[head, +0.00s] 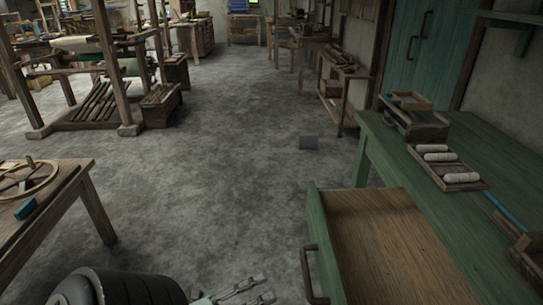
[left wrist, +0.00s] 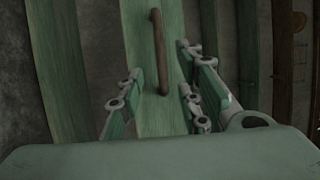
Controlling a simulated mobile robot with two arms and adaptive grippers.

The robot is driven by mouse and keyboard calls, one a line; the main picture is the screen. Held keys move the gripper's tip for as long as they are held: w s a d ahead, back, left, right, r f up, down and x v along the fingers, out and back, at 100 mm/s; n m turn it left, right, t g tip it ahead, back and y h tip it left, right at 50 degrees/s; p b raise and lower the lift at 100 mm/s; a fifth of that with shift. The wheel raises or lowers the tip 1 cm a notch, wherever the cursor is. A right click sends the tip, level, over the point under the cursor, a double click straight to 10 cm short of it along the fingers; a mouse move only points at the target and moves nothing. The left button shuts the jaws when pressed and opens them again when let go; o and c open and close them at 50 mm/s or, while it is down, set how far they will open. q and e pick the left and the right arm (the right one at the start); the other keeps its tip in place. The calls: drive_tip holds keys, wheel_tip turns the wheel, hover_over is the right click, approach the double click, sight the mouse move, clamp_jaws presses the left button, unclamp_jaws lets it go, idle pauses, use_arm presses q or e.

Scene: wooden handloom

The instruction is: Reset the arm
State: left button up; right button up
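My left gripper (head: 266,288) shows at the bottom edge of the head view, to the left of the open green drawer (head: 316,235). Its fingers are spread and nothing is between them that I can see held. In the left wrist view the open gripper (left wrist: 158,68) faces the green drawer front (left wrist: 148,30). The dark drawer handle (left wrist: 160,50) stands beyond and between the fingertips, apart from them. The handle also shows in the head view (head: 307,272). My right gripper is not in view.
The drawer belongs to a green workbench (head: 455,215) on the right and its bare inside looks empty. A tray (head: 447,168) of white rolls lies on the bench. A wooden table (head: 60,200) stands at the left.

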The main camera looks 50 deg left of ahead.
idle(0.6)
use_arm(q)
drive_tip(key=w+d+f+n+g+y, duration=0.1)
drive_tip(key=w+f+n+g+y, duration=0.25)
drive_tip(key=f+n, duration=0.45)
drive_tip(key=w+d+f+n+g+y, duration=0.1)
drive_tip(key=w+f+n+g+y, duration=0.25)
drive_tip(key=f, duration=0.85)
drive_tip(key=s+d+f+n+g+h, duration=0.1)
drive_tip(key=s+d+f+n+g, duration=0.4)
drive_tip(key=d+f, duration=0.15)
drive_tip(key=s+d+f+n+g+h, duration=0.1)
drive_tip(key=s+d+f+n+g, duration=0.1)
drive_tip(key=s+d+f+g, duration=0.25)
drive_tip(key=s+a+f+g+p, duration=0.1)
drive_tip(key=s+p, duration=0.7)
drive_tip(key=s, duration=0.1)
drive_tip(key=s+a+f+g+p, duration=0.1)
drive_tip(key=s+p, duration=0.7)
drive_tip(key=s, duration=0.2)
drive_tip(key=shift+s+a+m+p, duration=0.15)
drive_tip(key=shift+a+m+p, duration=0.1)
drive_tip(key=shift+m+p, duration=0.15)
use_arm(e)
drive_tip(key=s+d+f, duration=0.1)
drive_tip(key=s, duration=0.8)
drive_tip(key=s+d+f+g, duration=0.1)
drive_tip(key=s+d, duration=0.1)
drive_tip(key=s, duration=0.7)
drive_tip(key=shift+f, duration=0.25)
